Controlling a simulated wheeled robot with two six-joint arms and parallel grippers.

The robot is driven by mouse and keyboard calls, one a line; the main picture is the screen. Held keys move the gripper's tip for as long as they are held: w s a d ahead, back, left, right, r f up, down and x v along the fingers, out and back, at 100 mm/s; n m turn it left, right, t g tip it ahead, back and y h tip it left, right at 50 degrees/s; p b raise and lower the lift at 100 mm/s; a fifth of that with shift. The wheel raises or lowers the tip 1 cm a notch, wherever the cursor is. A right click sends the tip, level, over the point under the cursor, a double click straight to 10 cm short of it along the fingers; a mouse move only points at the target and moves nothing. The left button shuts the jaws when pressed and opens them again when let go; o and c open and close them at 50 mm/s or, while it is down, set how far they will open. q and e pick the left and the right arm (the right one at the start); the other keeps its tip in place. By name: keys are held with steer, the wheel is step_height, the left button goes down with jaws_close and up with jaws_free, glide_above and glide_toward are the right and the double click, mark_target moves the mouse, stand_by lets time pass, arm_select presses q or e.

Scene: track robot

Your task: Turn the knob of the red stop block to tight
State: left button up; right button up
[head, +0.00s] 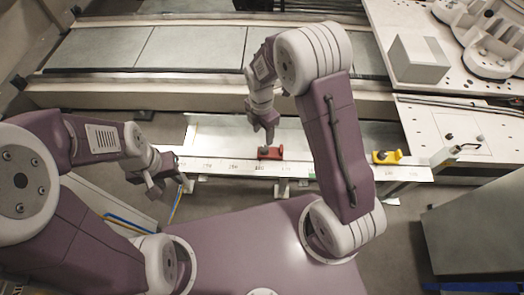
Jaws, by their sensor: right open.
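The red stop block (270,153) sits on the pale measuring rail (220,165), near the middle of the view. Its dark knob is small and partly hidden by my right gripper. My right gripper (268,137) points down just above the red block, around or close over the knob; whether it touches cannot be told. My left gripper (168,180) is at the left end of the rail, away from the red block; the state of its jaws is unclear.
A yellow stop block (386,157) with a dark knob stands further right on the rail. A grey box (418,58) rests on the white perforated table (385,20) at the back right. Grey panels (190,48) lie behind the rail. A grey cabinet (470,235) stands at the lower right.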

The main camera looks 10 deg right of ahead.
mark_target(264, 149)
steer(key=f+b, duration=0.2)
steer(key=f, duration=0.2)
steer(key=f+b, duration=0.3)
steer(key=f, duration=0.2)
steer(key=shift+s+d, duration=0.15)
steer(key=shift+s, duration=0.05)
steer(key=shift+r, duration=0.1)
steer(key=shift+c, duration=0.3)
jaws_close()
